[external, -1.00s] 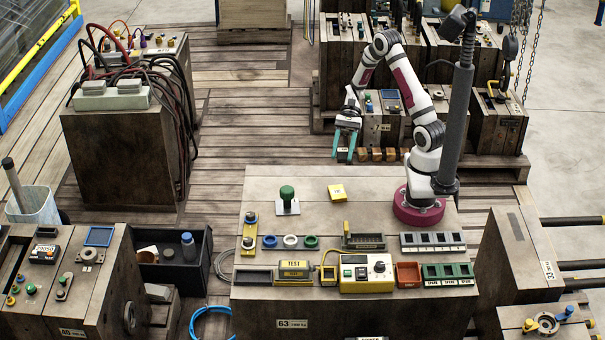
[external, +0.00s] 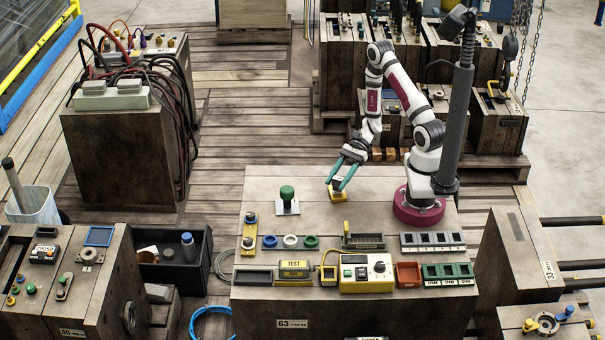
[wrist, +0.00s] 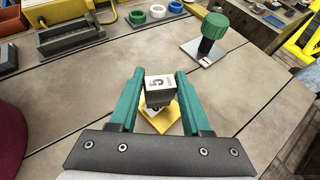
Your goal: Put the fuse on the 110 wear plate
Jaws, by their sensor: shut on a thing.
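My gripper (external: 338,186) is over the yellow plate (external: 338,196) on the near bench top, left of my base. In the wrist view, my green fingers are shut on a small grey block with a white label, which I take as the fuse (wrist: 160,84). The yellow plate (wrist: 168,122) lies flat beneath it and is partly covered by the block. I take it as the 110 wear plate, but its marking is mostly hidden. I cannot tell whether the block touches the plate.
A green knob on a metal plate (external: 287,199) stands left of the yellow plate. Blue, white and green rings (external: 290,241), a grey tray (external: 363,241) and a yellow control box (external: 367,273) sit toward the front. Bare bench top surrounds the yellow plate.

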